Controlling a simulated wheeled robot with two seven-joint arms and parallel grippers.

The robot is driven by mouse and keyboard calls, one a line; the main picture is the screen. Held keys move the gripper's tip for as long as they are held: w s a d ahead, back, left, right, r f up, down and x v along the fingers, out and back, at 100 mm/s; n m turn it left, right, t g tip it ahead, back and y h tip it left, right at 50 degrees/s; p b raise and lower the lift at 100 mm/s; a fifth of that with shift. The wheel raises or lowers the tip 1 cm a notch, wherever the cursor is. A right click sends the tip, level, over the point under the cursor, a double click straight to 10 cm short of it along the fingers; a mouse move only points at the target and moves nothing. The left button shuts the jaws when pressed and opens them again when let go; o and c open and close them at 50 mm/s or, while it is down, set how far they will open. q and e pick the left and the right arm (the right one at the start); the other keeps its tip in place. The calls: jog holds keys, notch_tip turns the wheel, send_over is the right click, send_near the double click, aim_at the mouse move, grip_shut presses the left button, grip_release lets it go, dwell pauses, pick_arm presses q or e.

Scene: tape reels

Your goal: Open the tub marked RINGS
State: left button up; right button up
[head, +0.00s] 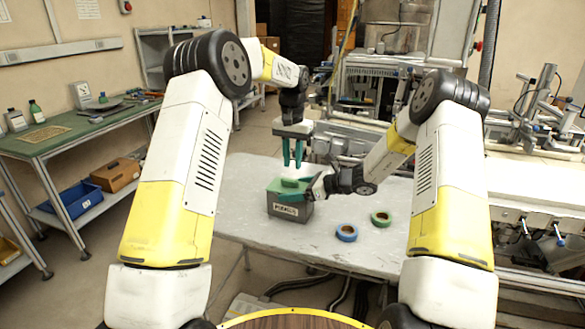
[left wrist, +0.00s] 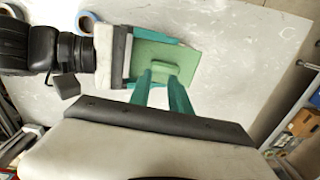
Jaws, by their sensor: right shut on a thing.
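The tub (head: 289,211) is a dark grey box with a green lid (head: 287,186) on top, standing on the pale table. Its front bears a white label whose letters are too small to read surely. The lid (left wrist: 187,68) with its raised grip (left wrist: 163,70) shows in the left wrist view. My left gripper (head: 292,166) points down above the lid, fingers apart and empty; in the left wrist view its fingertips (left wrist: 160,84) are near the lid's grip. My right gripper (head: 308,187) comes from the right and is shut on the tub, its fingers along the tub's sides.
A blue tape reel (head: 346,239) and a green tape reel (head: 381,223) lie on the table (head: 300,245) right of the tub. The table's front is clear. A green-topped bench (head: 75,128) stands at left, and machinery stands behind and right.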

aim_at(292, 179)
pick_arm(q)
notch_tip(292, 179, up, 5)
jog(key=shift+f, duration=0.15)
pick_arm(e)
jog(key=o, duration=2)
